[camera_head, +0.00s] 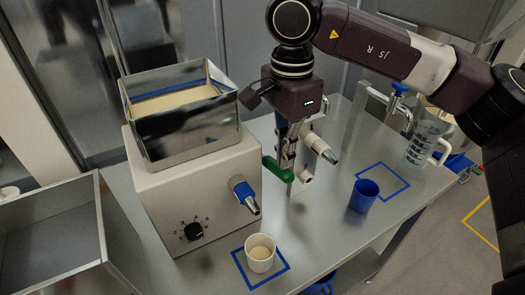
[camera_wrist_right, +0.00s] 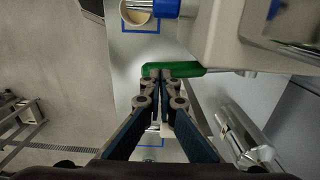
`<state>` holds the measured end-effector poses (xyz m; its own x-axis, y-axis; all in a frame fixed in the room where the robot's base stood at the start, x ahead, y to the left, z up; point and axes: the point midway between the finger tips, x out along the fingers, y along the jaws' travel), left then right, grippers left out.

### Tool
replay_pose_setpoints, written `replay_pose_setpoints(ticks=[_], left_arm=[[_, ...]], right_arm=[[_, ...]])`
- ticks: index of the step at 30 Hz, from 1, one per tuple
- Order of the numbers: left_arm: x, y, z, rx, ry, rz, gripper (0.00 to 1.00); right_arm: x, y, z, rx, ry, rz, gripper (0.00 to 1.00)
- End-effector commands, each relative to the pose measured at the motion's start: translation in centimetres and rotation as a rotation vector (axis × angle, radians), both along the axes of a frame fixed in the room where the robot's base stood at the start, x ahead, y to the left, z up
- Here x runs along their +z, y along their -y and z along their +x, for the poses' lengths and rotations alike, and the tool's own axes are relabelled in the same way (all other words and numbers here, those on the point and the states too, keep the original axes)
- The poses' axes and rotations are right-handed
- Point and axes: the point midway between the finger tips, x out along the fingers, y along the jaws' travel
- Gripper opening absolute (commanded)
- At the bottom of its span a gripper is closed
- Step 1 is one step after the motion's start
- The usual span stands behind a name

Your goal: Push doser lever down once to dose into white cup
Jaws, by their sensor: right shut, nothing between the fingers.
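The doser is a pale box (camera_head: 190,185) with an open steel hopper (camera_head: 185,140) holding cream-coloured filling. A blue-collared nozzle (camera_head: 244,193) sticks out of its front. The green lever (camera_head: 275,170) extends from its right side and also shows in the right wrist view (camera_wrist_right: 188,69). The white cup (camera_head: 260,262) stands upright below the nozzle, inside a blue square, with cream-coloured contents. My right gripper (camera_head: 287,163) is shut and empty, pointing down, its tips at the green lever. In the wrist view its tips (camera_wrist_right: 161,73) overlap the lever; I cannot tell whether they touch.
A blue cup (camera_head: 361,198) stands on the steel table (camera_head: 330,230) at the right, near a second blue square. A clear measuring jug (camera_head: 425,145) stands farther back. Behind my gripper is another nozzle (camera_head: 320,146). An empty steel tray (camera_head: 50,235) is at the left.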

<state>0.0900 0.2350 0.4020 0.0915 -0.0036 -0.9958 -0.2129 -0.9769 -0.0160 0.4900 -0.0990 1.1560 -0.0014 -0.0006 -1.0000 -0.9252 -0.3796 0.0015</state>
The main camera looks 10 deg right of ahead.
Motion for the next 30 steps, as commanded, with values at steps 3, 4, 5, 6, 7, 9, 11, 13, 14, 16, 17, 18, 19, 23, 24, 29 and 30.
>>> replay_pose_setpoints(ticks=[3, 4, 5, 6, 7, 9, 11, 13, 14, 16, 17, 18, 19, 23, 24, 29, 30], left_arm=[[0.0, 0.0, 0.0, 0.000, 0.000, 0.000, 0.60], [0.0, 0.0, 0.0, 0.000, 0.000, 0.000, 0.60], [0.1, 0.0, 0.0, 0.000, 0.000, 0.000, 0.60], [0.2, 0.0, 0.0, 0.000, 0.000, 0.000, 0.60], [0.3, 0.0, 0.0, 0.000, 0.000, 0.000, 0.60], [0.7, 0.0, 0.0, 0.000, 0.000, 0.000, 0.60], [1.1, 0.0, 0.0, 0.000, 0.000, 0.000, 0.60], [1.7, 0.0, 0.0, 0.000, 0.000, 0.000, 0.60], [1.9, 0.0, 0.0, 0.000, 0.000, 0.000, 0.60], [2.5, 0.0, 0.0, 0.000, 0.000, 0.000, 0.60], [2.7, 0.0, 0.0, 0.000, 0.000, 0.000, 0.60], [2.9, 0.0, 0.0, 0.000, 0.000, 0.000, 0.60], [3.1, 0.0, 0.0, 0.000, 0.000, 0.000, 0.60], [3.2, 0.0, 0.0, 0.000, 0.000, 0.000, 0.60], [3.1, 0.0, 0.0, 0.000, 0.000, 0.000, 0.60], [3.0, 0.0, 0.0, 0.000, 0.000, -0.001, 0.60], [3.0, 0.0, 0.0, 0.000, 0.000, -0.001, 0.60]], right_arm=[[0.0, 0.0, 0.0, 0.000, 0.001, 0.000, 0.00], [0.0, 0.0, 0.0, 0.000, 0.001, 0.000, 0.00], [0.1, 0.0, 0.0, 0.000, 0.001, 0.000, 0.00], [0.3, 0.0, 0.0, 0.000, 0.001, 0.000, 0.00], [0.4, 0.0, 0.0, 0.000, 0.002, 0.001, 0.00], [1.0, 0.0, 0.0, 0.000, 0.001, 0.002, 0.00], [1.7, 0.0, 0.0, 0.000, 0.002, 0.002, 0.00], [2.6, 0.0, 0.0, 0.000, 0.002, 0.001, 0.00], [3.0, 0.0, 0.0, 0.000, 0.002, 0.001, 0.00], [3.8, 0.0, 0.0, 0.000, 0.002, 0.001, 0.00], [4.2, 0.0, 0.0, 0.000, 0.002, 0.001, 0.00], [4.6, 0.0, 0.0, 0.000, 0.002, 0.001, 0.00], [4.9, 0.0, 0.0, 0.000, 0.002, 0.001, 0.00], [5.1, 0.0, 0.0, 0.000, 0.001, 0.000, 0.00], [5.1, 0.0, 0.0, 0.000, 0.001, 0.000, 0.00], [5.0, 0.0, 0.0, 0.000, 0.001, 0.000, 0.00], [5.0, 0.0, 0.0, 0.000, 0.001, 0.000, 0.00]])
